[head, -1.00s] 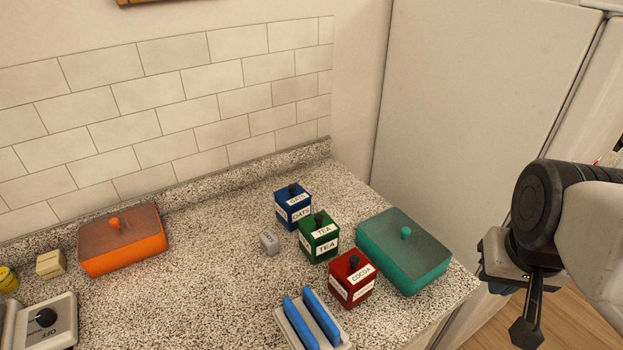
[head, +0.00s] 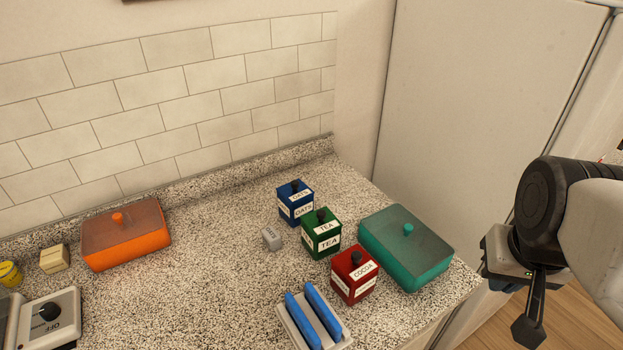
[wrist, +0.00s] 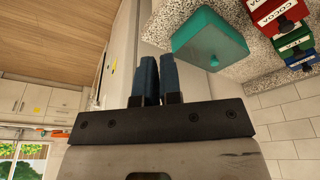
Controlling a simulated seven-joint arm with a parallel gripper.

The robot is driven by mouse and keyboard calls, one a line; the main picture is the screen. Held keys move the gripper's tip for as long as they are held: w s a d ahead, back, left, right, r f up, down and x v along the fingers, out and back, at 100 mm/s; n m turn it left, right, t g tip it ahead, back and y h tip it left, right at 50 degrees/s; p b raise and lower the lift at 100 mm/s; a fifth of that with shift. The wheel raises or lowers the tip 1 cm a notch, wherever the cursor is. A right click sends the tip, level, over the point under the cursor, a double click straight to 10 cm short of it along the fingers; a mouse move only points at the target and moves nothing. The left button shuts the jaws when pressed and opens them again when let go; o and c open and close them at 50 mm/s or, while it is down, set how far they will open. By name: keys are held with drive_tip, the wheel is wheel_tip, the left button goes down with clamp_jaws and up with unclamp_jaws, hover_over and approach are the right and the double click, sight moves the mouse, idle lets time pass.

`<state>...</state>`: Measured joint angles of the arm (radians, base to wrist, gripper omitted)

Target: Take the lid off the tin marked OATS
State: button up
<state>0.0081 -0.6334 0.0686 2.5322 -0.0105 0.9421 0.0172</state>
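The blue tin marked OATS (head: 296,209) stands upright on the counter, farthest back in a row of tins. Its lid (head: 295,189), with a black knob, sits on top and also carries an OATS label. In the wrist view a bit of the blue tin (wrist: 302,60) shows at the right edge, behind the green one. My gripper (wrist: 157,78) has its two blue fingers close together with nothing between them. It is off to the right of the counter in the head view, in front of the fridge, well away from the tin.
The green TEA tin (head: 321,239) and red COCOA tin (head: 354,280) stand in front of OATS. A teal lidded box (head: 405,252) lies to their right.

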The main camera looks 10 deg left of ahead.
drive_tip(key=o, duration=1.7)
drive_tip(key=shift+w, duration=0.1)
drive_tip(key=m+g, duration=0.3)
drive_tip(key=m, duration=0.5)
hover_over(296, 182)
drive_tip(key=f, duration=0.3)
drive_tip(key=shift+d+f, duration=0.3)
drive_tip(key=shift+a+f, duration=0.1)
drive_tip(key=shift+a, duration=0.2)
drive_tip(key=shift+f, duration=1.35)
